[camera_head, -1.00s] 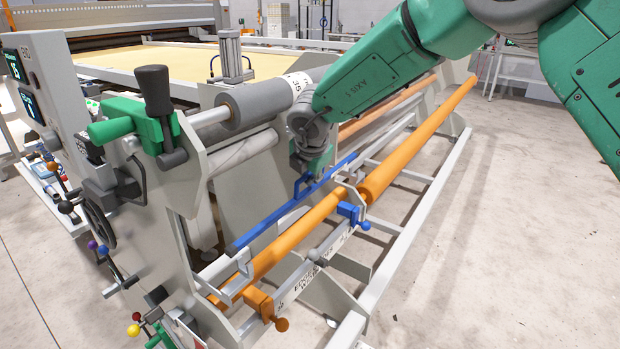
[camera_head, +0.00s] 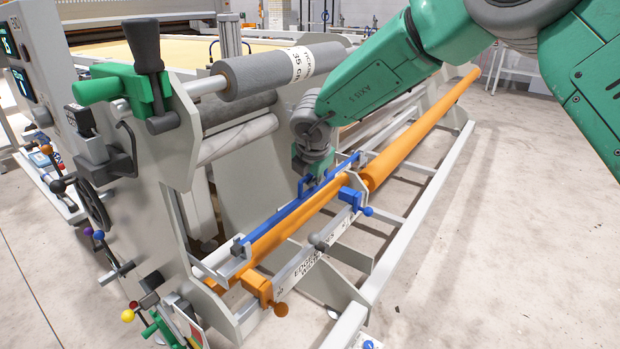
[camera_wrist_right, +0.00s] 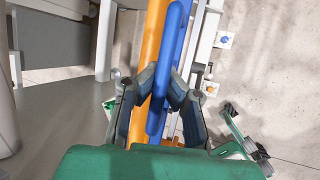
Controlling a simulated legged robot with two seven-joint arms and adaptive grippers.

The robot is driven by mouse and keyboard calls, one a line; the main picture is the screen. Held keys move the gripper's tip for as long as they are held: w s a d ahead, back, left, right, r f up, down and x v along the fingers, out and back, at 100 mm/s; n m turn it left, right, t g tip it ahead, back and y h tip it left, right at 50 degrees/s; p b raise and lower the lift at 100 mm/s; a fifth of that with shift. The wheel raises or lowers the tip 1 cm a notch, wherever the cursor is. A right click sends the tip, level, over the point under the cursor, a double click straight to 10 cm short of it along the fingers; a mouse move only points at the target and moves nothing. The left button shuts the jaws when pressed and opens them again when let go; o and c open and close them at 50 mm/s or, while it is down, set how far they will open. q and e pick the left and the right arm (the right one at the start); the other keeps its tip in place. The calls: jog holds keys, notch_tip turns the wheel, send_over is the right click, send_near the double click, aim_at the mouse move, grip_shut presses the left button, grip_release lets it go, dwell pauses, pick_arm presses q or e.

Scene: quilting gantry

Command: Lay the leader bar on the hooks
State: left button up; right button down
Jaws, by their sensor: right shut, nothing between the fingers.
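The leader bar appears to be the long blue bar (camera_head: 278,221) with a raised handle. It lies along the near orange roller (camera_head: 295,223), its left end at a small grey bracket (camera_head: 240,246), likely a hook. I cannot tell whether it rests there. My right gripper (camera_head: 308,187) is at the bar's handle, pointing down. In the right wrist view, the blue handle (camera_wrist_right: 172,60) runs between the gripper's fingers (camera_wrist_right: 163,92); the gripper is shut with nothing gripped. The far hook is not clear. My left gripper is not in view.
A side frame with levers and a handwheel (camera_head: 95,211) stands at left. A grey roll (camera_head: 270,72) sits above. Orange (camera_head: 257,287) and blue (camera_head: 352,200) clamps sit on the front rail. A longer orange roller (camera_head: 420,128) continues right. Floor at right is clear.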

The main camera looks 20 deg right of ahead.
jog(key=shift+s+d, duration=0.1)
jog(key=shift+d, duration=0.2)
jog(key=c, duration=1.8)
grip_release()
jog(key=shift+a, duration=0.1)
jog(key=v, duration=1.2)
jog(key=shift+a, duration=0.1)
